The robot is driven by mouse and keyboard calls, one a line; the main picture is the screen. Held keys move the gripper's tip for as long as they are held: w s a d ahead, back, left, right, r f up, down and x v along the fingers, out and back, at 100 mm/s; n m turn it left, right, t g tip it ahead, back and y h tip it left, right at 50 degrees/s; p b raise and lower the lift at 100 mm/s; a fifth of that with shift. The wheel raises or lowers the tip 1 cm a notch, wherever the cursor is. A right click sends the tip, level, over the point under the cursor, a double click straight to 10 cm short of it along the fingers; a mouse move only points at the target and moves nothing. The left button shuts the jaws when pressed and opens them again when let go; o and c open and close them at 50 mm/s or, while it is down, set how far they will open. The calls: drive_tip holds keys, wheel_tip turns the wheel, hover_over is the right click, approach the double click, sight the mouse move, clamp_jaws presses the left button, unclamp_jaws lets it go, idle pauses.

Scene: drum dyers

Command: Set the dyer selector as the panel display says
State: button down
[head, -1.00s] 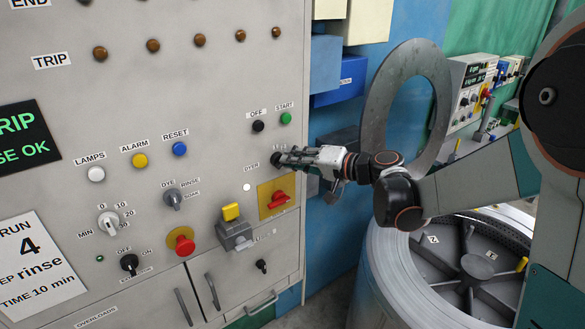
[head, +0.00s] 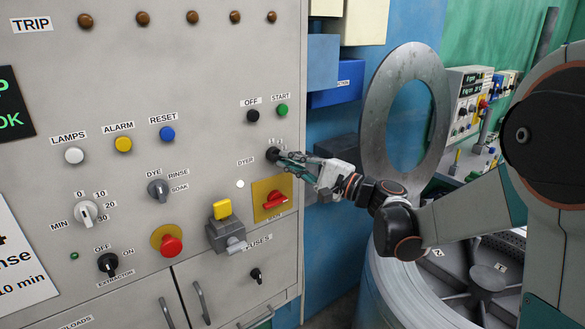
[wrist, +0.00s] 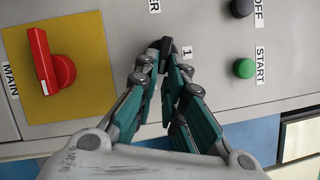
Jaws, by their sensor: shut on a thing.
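The dyer selector (head: 272,154) is a small black knob on the grey panel, right of the DYER label and below small numbers. In the wrist view its dark tip (wrist: 167,45) shows between my fingertips, near a 1 mark. My gripper (head: 279,157) is shut on it, reaching in from the right; the gripper also shows in the wrist view (wrist: 163,62). The fingers cover much of the knob, so I cannot tell which number it points to. The dark display (head: 13,105) with green letters is cut off at the left edge; only "P" and "OK" show.
The red MAIN switch (head: 272,199) on its yellow plate is just below the selector. The black OFF button (head: 253,116) and green START button (head: 281,110) are above. A yellow-topped grey switch (head: 222,210) juts out lower left. A round drum (head: 388,275) stands right.

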drive_tip(key=shift+f+m+t+b, duration=0.3)
drive_tip(key=shift+m+b, duration=0.25)
drive_tip(key=shift+m, duration=0.35)
drive_tip(key=shift+a, duration=0.1)
drive_tip(key=c, duration=1.7)
unclamp_jaws()
drive_tip(key=v, duration=1.2)
drive_tip(key=shift+f, duration=0.1)
